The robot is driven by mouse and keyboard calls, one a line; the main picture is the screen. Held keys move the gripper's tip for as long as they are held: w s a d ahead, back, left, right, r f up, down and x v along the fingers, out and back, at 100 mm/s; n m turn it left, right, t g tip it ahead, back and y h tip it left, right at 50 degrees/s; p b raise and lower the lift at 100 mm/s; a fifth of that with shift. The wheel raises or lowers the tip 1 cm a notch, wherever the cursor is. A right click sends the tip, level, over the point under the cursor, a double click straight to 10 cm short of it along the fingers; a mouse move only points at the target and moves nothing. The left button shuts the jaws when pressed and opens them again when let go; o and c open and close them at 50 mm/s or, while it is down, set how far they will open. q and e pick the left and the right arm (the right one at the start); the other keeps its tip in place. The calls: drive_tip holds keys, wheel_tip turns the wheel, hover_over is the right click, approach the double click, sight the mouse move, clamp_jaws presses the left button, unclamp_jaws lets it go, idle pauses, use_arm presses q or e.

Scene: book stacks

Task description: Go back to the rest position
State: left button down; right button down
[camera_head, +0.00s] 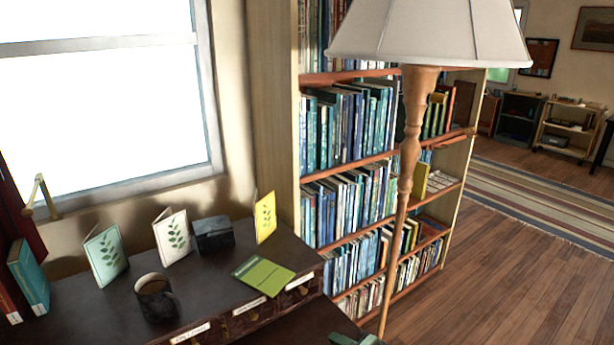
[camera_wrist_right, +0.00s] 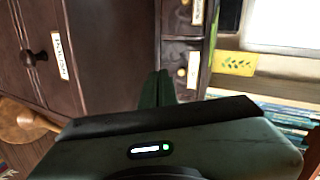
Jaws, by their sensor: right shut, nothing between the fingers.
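My right gripper (camera_head: 354,340) shows only as a small green-grey part at the bottom edge of the head view, in front of the dark desk (camera_head: 222,282). In the right wrist view its two narrow fingers (camera_wrist_right: 158,88) are together, shut, with nothing seen between them. They point toward dark wooden drawer fronts with white labels and do not visibly hold anything. The gripper's dark body fills the lower part of that view. My left gripper is in neither view.
A floor lamp (camera_head: 409,150) stands before a full bookshelf (camera_head: 283,110). Open wooden floor (camera_head: 530,270) lies at the right.

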drive_tip(key=s+f+n+g+h, duration=0.1)
drive_tip(key=s+f+n+g, duration=0.3)
drive_tip(key=s, duration=0.8)
drive_tip(key=s+d+n+g+h, duration=0.1)
drive_tip(key=s+d+n+h, duration=0.1)
drive_tip(key=s+d, duration=0.35)
drive_tip(key=s+d+r+n+g+h, duration=0.1)
drive_tip(key=s+d+n+h, duration=0.15)
drive_tip(key=s, duration=0.55)
drive_tip(key=s+d+n+g+h, duration=0.1)
drive_tip(key=s+d+n+h, duration=0.1)
drive_tip(key=s+d, duration=0.35)
wheel_tip(320, 180, down, 25)
drive_tip(key=s+a+g, duration=0.2)
drive_tip(key=s, duration=0.1)
drive_tip(key=s+d+f, duration=0.2)
drive_tip(key=s+f, duration=1.5)
drive_tip(key=shift+d+n+g, duration=0.35)
drive_tip(key=shift+d+g, duration=0.05)
drive_tip(key=shift+h, duration=0.25)
